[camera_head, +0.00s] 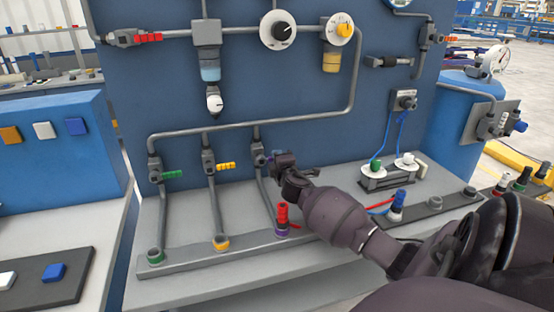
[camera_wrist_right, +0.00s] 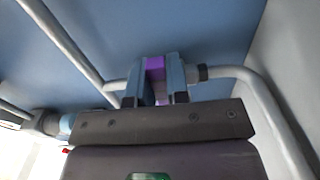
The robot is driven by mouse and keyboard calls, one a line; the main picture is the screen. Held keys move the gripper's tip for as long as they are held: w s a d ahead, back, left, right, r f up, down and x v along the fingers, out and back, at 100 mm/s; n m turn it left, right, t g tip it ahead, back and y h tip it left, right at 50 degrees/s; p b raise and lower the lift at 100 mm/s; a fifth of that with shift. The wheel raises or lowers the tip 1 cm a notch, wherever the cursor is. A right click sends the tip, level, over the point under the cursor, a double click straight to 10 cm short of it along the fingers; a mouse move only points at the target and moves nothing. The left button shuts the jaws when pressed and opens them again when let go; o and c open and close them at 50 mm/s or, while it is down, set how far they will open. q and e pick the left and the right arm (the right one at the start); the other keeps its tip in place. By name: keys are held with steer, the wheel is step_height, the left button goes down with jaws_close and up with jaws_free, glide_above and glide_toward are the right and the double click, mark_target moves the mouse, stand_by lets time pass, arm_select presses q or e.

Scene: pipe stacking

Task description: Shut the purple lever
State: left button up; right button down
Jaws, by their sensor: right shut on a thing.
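The purple lever (camera_wrist_right: 156,68) shows in the right wrist view between the two fingers of my right gripper (camera_wrist_right: 158,90), which is shut on it. In the head view my right gripper (camera_head: 280,160) is at the third valve (camera_head: 257,150) on the panel's lower pipes and hides most of the lever. I cannot tell clearly how far the lever is turned. My left gripper is not in view.
A green lever (camera_head: 172,174) and a yellow lever (camera_head: 226,167) stick out to the right from neighbouring valves. A red-topped fitting (camera_head: 282,214) stands below my right gripper. Gauges and pipes cover the blue panel (camera_head: 300,85) behind.

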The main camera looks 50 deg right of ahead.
steer(key=shift+f, duration=0.1)
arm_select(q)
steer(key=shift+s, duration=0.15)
arm_select(e)
steer(key=c, duration=1.1)
jaws_free()
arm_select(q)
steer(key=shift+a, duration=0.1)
arm_select(e)
steer(key=shift+s, duration=0.1)
arm_select(q)
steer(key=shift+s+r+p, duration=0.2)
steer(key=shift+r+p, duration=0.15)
steer(key=shift+p, duration=0.4)
arm_select(e)
steer(key=v, duration=1)
steer(key=shift+s+a, duration=0.2)
steer(key=shift+s, duration=0.1)
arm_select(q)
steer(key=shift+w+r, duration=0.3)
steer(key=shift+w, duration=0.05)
